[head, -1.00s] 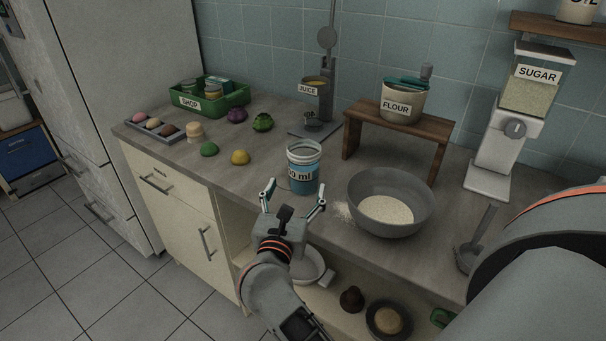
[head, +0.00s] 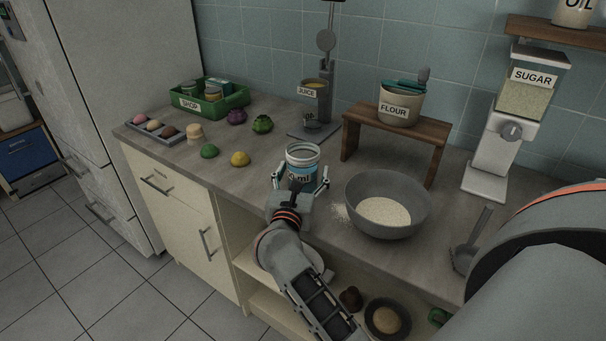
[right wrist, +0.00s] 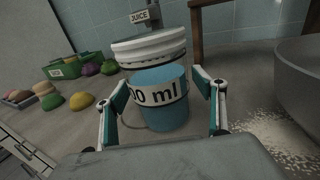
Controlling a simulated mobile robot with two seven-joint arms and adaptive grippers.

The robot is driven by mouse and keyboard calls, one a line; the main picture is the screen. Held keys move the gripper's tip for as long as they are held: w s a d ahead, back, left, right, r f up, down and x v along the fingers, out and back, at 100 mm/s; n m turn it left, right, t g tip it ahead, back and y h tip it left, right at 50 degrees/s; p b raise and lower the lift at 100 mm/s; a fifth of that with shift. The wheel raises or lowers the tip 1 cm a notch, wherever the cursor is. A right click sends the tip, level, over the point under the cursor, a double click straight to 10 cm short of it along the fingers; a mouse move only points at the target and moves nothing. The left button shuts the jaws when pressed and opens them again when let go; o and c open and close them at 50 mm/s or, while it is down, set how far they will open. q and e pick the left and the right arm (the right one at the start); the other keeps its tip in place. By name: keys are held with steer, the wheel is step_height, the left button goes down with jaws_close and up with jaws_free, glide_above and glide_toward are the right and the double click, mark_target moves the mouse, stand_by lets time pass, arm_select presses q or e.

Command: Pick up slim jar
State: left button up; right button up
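The jar (head: 302,158) is a clear cylinder with a white rim, blue contents and an "ml" label, upright on the counter. It also shows in the right wrist view (right wrist: 160,97). My right gripper (head: 301,183) is at the jar's near side, with one finger on each side of it. In the right wrist view the right gripper (right wrist: 163,93) is open, and small gaps seem to remain between the finger pads and the jar. The gripper hides the jar's lower front in the head view. My left gripper is not in view.
A grey bowl (head: 356,200) of flour stands close to the jar's right, with spilled powder beside it. A wooden stand (head: 436,127) carries the flour pot behind. A juice dispenser (head: 327,75) stands behind the jar. A yellow item (head: 240,159) and green item (head: 209,151) lie left.

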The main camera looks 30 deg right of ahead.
steer(key=c, duration=1.2)
steer(key=shift+c, duration=0.4)
steer(key=shift+r, duration=0.1)
steer(key=shift+r, duration=0.2)
step_height(320, 180, up, 19)
steer(key=p, duration=0.3)
